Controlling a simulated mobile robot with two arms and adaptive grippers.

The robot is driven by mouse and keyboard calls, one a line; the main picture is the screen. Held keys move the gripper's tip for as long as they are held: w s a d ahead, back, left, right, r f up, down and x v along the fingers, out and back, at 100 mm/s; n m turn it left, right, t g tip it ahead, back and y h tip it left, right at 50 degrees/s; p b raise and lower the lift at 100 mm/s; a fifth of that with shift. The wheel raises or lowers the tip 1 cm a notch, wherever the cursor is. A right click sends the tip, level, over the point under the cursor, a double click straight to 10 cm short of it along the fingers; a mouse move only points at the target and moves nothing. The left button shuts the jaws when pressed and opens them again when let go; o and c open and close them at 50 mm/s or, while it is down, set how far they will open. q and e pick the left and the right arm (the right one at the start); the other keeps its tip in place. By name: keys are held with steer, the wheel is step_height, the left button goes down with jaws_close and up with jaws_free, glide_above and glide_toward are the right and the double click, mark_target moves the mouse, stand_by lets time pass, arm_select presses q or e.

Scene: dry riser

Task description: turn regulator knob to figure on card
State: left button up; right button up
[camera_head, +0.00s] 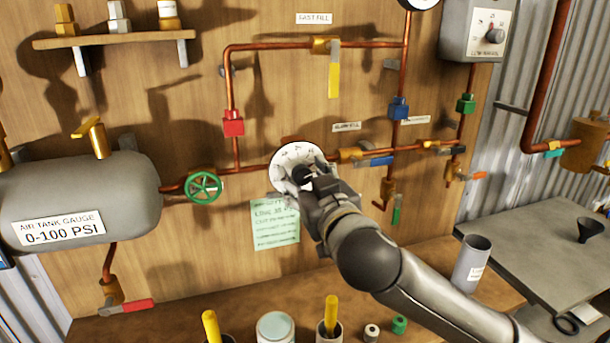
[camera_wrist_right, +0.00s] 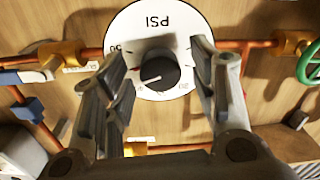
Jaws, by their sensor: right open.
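The regulator dial (camera_head: 290,152) is a round white plate on the wooden panel, partly hidden by my right gripper in the head view. In the right wrist view the dial (camera_wrist_right: 120,25) is marked PSI and appears upside down. Its black knob (camera_wrist_right: 158,74) with a pale pointer line lies between the fingers. My right gripper (camera_head: 305,178) is open around the knob; in the wrist view its fingers (camera_wrist_right: 160,85) stand apart on either side, with gaps. The green card (camera_head: 274,226) hangs below the dial; its lettering is too small to read fully. My left gripper is not in view.
A green handwheel valve (camera_head: 204,186) and grey air tank (camera_head: 75,198) are to the left. Copper pipes with a blue-handled valve (camera_head: 375,161) run to the right. The bench (camera_head: 255,301) below holds cups and yellow-handled tools. A grey table (camera_head: 540,245) stands at right.

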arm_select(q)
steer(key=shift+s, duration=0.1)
arm_select(e)
steer(key=c, duration=1)
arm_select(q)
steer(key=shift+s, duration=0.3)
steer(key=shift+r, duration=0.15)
arm_select(e)
steer(key=n+p, duration=0.2)
steer(key=n, duration=0.1)
steer(key=shift+r, duration=0.1)
steer(key=n+p, duration=0.3)
steer(key=n, duration=0.1)
steer(key=shift+a, duration=0.1)
steer(key=n+p, duration=0.2)
steer(key=n, duration=0.1)
steer(key=shift+n+p, duration=0.35)
steer(key=shift+n, duration=0.05)
arm_select(q)
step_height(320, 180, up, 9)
steer(key=p, duration=0.2)
arm_select(e)
steer(key=shift+n, duration=1.5)
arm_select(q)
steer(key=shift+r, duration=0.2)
arm_select(e)
steer(key=shift+f, duration=0.25)
